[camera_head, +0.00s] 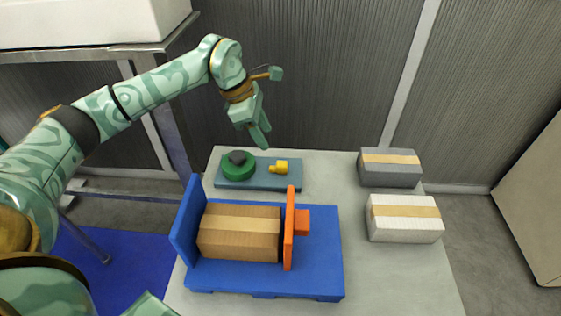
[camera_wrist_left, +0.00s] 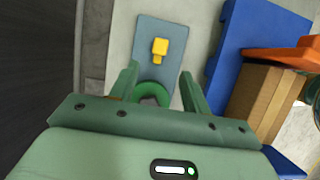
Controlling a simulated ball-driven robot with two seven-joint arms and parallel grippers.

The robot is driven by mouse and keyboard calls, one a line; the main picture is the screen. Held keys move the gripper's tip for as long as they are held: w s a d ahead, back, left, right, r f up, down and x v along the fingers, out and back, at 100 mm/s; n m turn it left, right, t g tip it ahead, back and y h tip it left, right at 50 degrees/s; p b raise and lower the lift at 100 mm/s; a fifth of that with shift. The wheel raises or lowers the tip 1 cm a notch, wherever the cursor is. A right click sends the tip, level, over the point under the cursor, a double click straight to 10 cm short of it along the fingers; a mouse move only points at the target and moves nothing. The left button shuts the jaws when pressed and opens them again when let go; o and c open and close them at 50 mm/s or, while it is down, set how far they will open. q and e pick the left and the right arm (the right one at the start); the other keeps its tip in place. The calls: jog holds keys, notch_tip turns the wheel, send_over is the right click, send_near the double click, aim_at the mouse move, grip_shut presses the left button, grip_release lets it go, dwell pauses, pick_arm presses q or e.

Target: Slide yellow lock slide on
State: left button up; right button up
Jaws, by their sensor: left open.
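The yellow lock slide (camera_head: 279,167) is a small block with a narrower stub, lying on the right part of a grey-blue plate (camera_head: 258,184). A green reel (camera_head: 238,171) with a dark hub (camera_head: 237,157) sits on the plate's left part. My left gripper (camera_head: 262,140) is open and empty, pointing down above and behind the plate. In the left wrist view, the yellow slide (camera_wrist_left: 159,48) lies beyond the fingertips, and the green reel (camera_wrist_left: 150,90) shows between the fingers, partly hidden by my gripper. My right gripper is not seen.
A blue tray (camera_head: 325,270) in front holds a brown box (camera_head: 238,240) between a blue end wall and an orange plate (camera_head: 289,235). A grey box (camera_head: 390,168) and a white box (camera_head: 404,220) stand at the right. The table between is clear.

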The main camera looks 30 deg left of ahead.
aim_at(281, 163)
pick_arm(q)
jog(key=b+x, duration=0.2)
jog(key=x, duration=0.8)
jog(key=shift+d+f, duration=0.1)
jog(key=shift+f, duration=0.1)
grip_shut()
jog(key=a, duration=0.1)
jog(key=s+a, duration=0.1)
jog(key=a, duration=0.1)
jog(key=shift+s+a+r+p, duration=0.15)
jog(key=shift+s+p, duration=0.1)
jog(key=shift+p, duration=0.15)
jog(key=shift+a, duration=0.1)
grip_release()
jog(key=shift+s, duration=0.1)
